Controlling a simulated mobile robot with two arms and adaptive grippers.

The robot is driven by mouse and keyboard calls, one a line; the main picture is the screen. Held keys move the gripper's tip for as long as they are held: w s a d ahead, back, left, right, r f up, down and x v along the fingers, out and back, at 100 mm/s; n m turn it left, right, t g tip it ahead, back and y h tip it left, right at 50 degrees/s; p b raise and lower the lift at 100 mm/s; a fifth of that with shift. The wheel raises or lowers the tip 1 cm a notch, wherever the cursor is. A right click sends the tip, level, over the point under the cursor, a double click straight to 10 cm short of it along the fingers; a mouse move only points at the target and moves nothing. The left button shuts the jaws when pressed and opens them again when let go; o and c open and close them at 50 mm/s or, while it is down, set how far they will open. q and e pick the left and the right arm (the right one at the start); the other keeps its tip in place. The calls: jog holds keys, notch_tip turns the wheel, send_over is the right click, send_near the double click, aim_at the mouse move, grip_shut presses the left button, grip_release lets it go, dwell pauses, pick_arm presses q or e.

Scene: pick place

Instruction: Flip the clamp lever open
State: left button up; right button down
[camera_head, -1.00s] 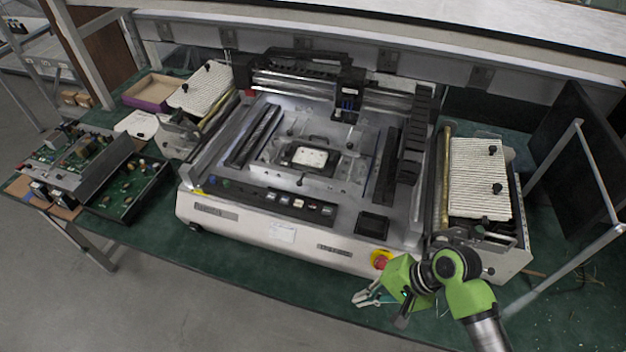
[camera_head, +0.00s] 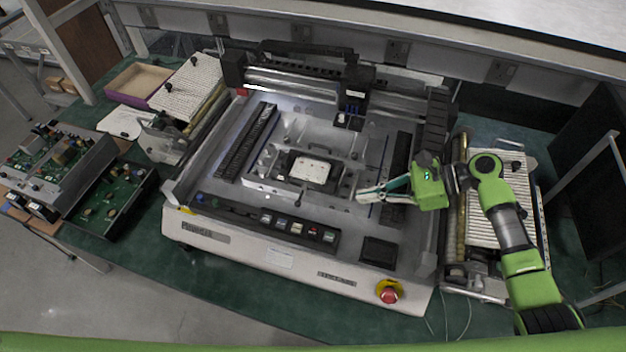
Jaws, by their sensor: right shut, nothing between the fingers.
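In the head view, a metal clamp fixture (camera_head: 268,183) sits on the machine bed. A dark frame (camera_head: 290,181) on it surrounds a pale rectangular plate (camera_head: 312,170). The clamp lever is too small to tell apart from the fixture's other parts. My right gripper (camera_head: 361,194) reaches in from the right over the bed. Its fingers are shut and empty, pointing left, a little to the right of the fixture. I see no contact with the fixture. My left gripper is not in view.
The machine has a gantry (camera_head: 300,84) behind the fixture and a dark side rail (camera_head: 396,165) beneath my right gripper's area. A button row (camera_head: 297,227) and a red emergency stop (camera_head: 389,295) are at the front. Circuit boards (camera_head: 115,197) lie left.

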jog(key=shift+w, duration=0.35)
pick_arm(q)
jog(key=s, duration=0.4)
pick_arm(e)
jog(key=s, duration=0.1)
jog(key=b, duration=0.5)
send_near(302, 194)
jog(key=s, duration=0.1)
jog(key=s+f, duration=0.1)
jog(key=s+d, duration=0.1)
jog(key=shift+f, duration=0.4)
jog(key=b+x, duration=0.2)
jog(key=x, duration=0.1)
jog(key=r+b+x, duration=0.1)
jog(key=b+x, duration=0.1)
jog(key=x, duration=0.1)
jog(key=shift+a+b, duration=0.15)
jog(key=shift+b, duration=0.25)
jog(key=shift+w+a+b, duration=0.1)
jog(key=shift+a+b, duration=0.3)
jog(key=shift+a, duration=0.25)
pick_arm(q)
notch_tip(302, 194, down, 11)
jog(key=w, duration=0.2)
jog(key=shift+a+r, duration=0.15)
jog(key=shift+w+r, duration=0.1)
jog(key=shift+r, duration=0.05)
pick_arm(e)
jog(key=shift+a, duration=0.15)
